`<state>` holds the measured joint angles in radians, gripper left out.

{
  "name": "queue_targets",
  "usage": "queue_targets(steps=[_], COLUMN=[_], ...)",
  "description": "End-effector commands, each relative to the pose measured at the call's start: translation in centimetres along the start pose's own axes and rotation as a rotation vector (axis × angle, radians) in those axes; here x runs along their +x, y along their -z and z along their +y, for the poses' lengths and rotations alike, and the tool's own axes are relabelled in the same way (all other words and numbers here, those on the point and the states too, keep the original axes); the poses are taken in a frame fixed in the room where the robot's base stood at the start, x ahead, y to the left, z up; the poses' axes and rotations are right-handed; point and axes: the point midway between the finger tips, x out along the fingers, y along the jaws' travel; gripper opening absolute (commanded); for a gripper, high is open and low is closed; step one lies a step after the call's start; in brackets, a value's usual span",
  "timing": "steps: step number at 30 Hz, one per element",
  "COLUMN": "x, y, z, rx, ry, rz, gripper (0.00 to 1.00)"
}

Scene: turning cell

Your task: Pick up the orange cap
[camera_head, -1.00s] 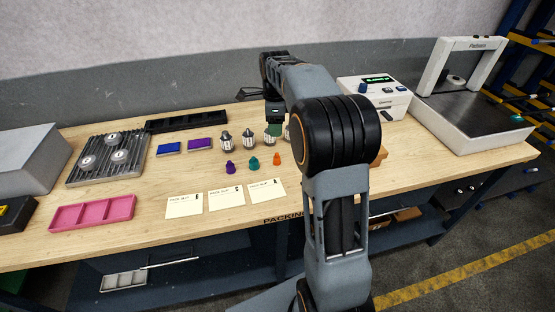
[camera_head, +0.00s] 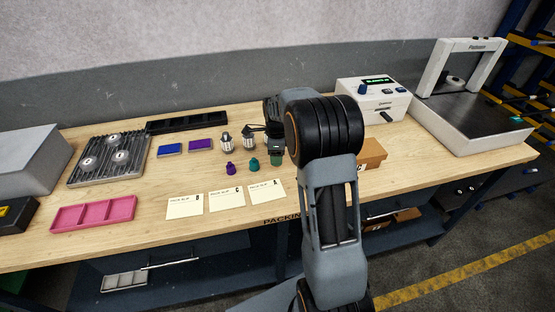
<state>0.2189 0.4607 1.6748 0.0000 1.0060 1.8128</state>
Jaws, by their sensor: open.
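The orange cap is not visible; my gripper and wrist now cover the spot at the right end of the row of caps. My gripper (camera_head: 277,158) points down there, low over the table. It is open, but its fingertips are small and dark, and I cannot tell whether they are around the cap or above it. Beside it to the left stand a teal cap (camera_head: 253,163) and a purple cap (camera_head: 230,168), both upright on the wooden table (camera_head: 150,190).
Metal fittings (camera_head: 226,142) stand behind the caps, partly hidden by my arm. Three paper slips (camera_head: 226,198) lie in front. A pink tray (camera_head: 93,214) is at left, a cardboard box (camera_head: 372,153) at right, and a white device (camera_head: 374,98) behind it.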

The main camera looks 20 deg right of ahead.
Motion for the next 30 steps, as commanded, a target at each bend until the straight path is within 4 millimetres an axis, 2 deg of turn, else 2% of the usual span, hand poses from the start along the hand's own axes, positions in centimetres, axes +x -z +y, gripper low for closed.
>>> queue_targets(steps=[3, 10, 27, 30], x=[0.69, 0.78, 0.73, 0.73], y=[0.01, 0.00, -0.01, -0.01], z=[0.05, 0.03, 0.02, 0.02], rx=[0.000, 0.000, 0.000, 0.000], ry=[-0.002, 0.000, 0.000, 0.000], rz=[0.000, 0.000, 0.000, 0.000], gripper=[0.57, 0.57, 0.04, 0.04])
